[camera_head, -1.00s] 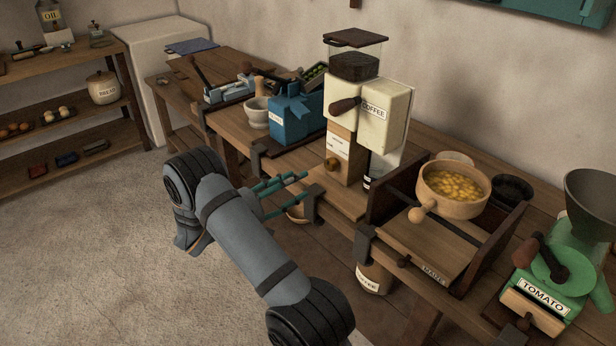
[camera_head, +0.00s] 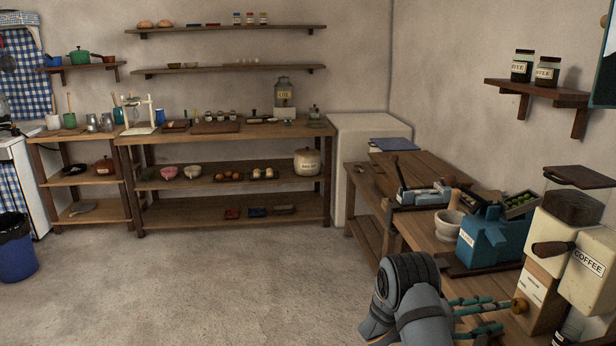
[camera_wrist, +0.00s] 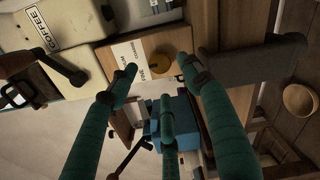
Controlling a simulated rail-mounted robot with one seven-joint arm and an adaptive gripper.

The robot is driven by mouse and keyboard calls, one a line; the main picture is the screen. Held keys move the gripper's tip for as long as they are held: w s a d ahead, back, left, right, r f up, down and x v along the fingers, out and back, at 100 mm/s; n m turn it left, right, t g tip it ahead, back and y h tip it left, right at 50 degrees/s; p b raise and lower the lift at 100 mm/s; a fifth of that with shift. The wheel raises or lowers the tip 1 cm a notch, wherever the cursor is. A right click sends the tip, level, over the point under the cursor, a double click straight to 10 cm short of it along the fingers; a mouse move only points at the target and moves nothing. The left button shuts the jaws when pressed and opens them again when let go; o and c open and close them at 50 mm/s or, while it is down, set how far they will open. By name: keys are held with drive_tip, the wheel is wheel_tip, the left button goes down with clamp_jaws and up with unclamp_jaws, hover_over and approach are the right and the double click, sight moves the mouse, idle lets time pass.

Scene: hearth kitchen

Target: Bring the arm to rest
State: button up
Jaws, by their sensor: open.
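My gripper (camera_head: 482,318) is at the lower right of the head view, with its teal fingers apart and empty. It is in front of the cream coffee grinder (camera_head: 590,262), beside the grinder's wooden drawer box with a round knob (camera_head: 520,306). In the wrist view my gripper (camera_wrist: 160,82) shows its fingers spread, with nothing between them. The drawer knob (camera_wrist: 188,63) lies beyond the fingertips there; whether any finger touches the grinder cannot be told. Most of my arm is cut off by the bottom edge of the head view.
A blue mill (camera_head: 490,238) and a mortar (camera_head: 449,224) stand behind my gripper on the bench. A wooden bowl (camera_wrist: 300,100) lies low, at the right of the wrist view. The floor (camera_head: 240,285) left of my arm is clear. A shelf unit (camera_head: 230,210) stands at the back wall.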

sight(514, 307)
drive_tip(key=d, duration=0.5)
drive_tip(key=shift+w+d, duration=0.2)
drive_tip(key=shift+a, duration=0.1)
